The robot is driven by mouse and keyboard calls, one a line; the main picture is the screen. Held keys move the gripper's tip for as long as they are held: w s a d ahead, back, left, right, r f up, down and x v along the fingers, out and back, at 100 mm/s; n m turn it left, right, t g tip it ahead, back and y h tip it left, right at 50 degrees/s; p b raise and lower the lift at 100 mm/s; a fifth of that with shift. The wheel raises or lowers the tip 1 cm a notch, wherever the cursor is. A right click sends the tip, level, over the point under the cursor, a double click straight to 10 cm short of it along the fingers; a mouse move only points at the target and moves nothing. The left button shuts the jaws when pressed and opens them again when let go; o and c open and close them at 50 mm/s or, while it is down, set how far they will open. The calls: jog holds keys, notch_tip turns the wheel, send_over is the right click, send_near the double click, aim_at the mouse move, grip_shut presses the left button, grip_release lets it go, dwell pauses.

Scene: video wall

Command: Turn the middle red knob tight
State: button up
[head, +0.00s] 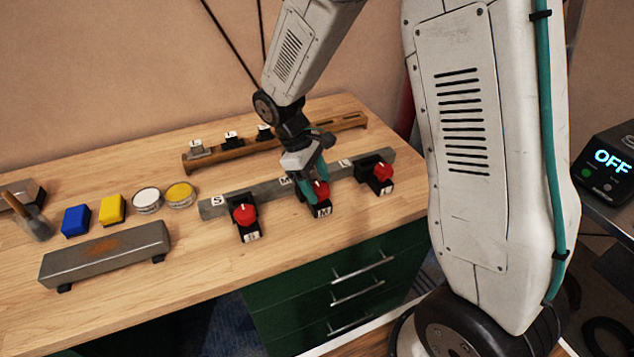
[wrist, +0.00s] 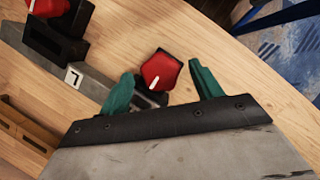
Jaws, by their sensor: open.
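The middle red knob (head: 321,190) sits on a black block at the grey bar (head: 265,192), between two other red knobs. My gripper (head: 316,184) is over it with its teal fingers pointing down. In the wrist view the red knob (wrist: 160,71) lies between the two spread fingers (wrist: 163,76), and gaps show on both sides of it. A white line marks the knob's face. My gripper is open and holds nothing. The fingers partly hide the middle knob in the head view.
A wooden rack (head: 232,158) with small black and grey pieces stands behind. Blue (head: 76,221) and yellow blocks (head: 112,209), two round tins and a metal bar (head: 105,254) lie left.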

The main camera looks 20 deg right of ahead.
jog(key=shift+s+d+f, duration=0.1)
jog(key=shift+f, duration=0.15)
jog(key=shift+c, duration=0.4)
jog(key=c, duration=0.9)
